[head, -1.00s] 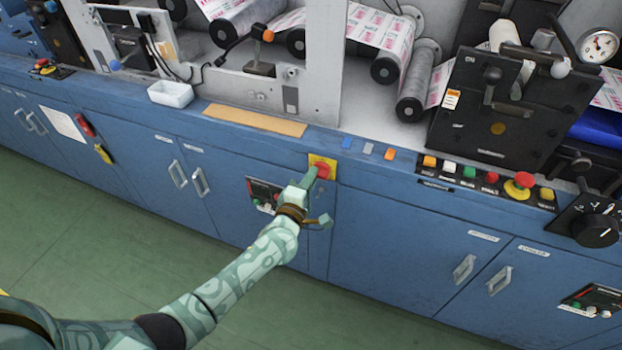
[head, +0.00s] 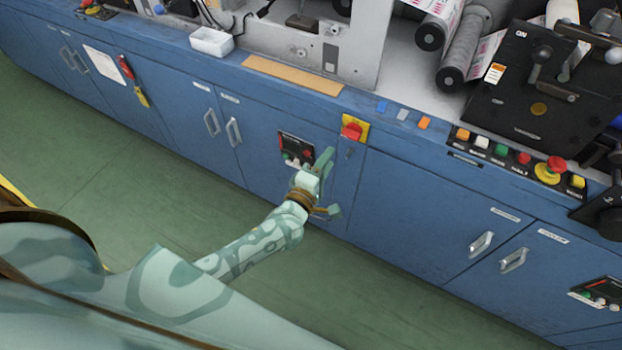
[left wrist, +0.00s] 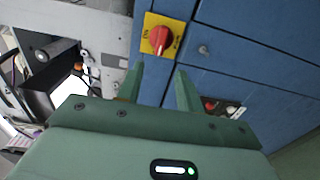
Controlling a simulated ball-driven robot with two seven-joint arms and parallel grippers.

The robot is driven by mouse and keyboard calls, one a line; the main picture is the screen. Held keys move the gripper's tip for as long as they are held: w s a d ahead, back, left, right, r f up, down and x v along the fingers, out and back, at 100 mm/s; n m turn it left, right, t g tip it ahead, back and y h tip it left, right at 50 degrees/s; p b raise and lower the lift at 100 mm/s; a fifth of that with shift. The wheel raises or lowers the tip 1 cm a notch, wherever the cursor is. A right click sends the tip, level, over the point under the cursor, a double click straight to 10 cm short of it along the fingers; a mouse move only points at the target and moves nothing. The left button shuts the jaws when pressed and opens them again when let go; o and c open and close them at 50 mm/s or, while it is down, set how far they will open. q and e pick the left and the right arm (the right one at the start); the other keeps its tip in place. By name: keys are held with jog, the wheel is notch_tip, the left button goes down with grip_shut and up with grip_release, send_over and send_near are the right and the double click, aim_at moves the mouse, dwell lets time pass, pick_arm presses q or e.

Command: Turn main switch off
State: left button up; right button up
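The main switch is a red rotary knob (head: 352,131) on a yellow plate, set high on the blue cabinet front. It also shows in the left wrist view (left wrist: 160,40), where the knob lies up-and-down in the picture. Lettering like "ON" is on the plate's left there; more lettering at right is hard to read. My left gripper (head: 330,183) is below the switch in the head view, apart from it. In the left wrist view its two fingers (left wrist: 160,82) are spread, with nothing between them and the switch beyond their tips. My right gripper is not in view.
A small black control panel (head: 296,149) sits left of the switch. Several coloured buttons (head: 525,158), one a red mushroom button, line the ledge at right. Cabinet handles (head: 233,131) stick out. The green floor (head: 130,185) in front is clear.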

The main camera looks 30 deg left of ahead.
pick_arm(q)
jog(key=s+p, duration=0.1)
jog(key=s, duration=0.6)
jog(key=shift+s+a, duration=0.15)
jog(key=shift+s, duration=0.25)
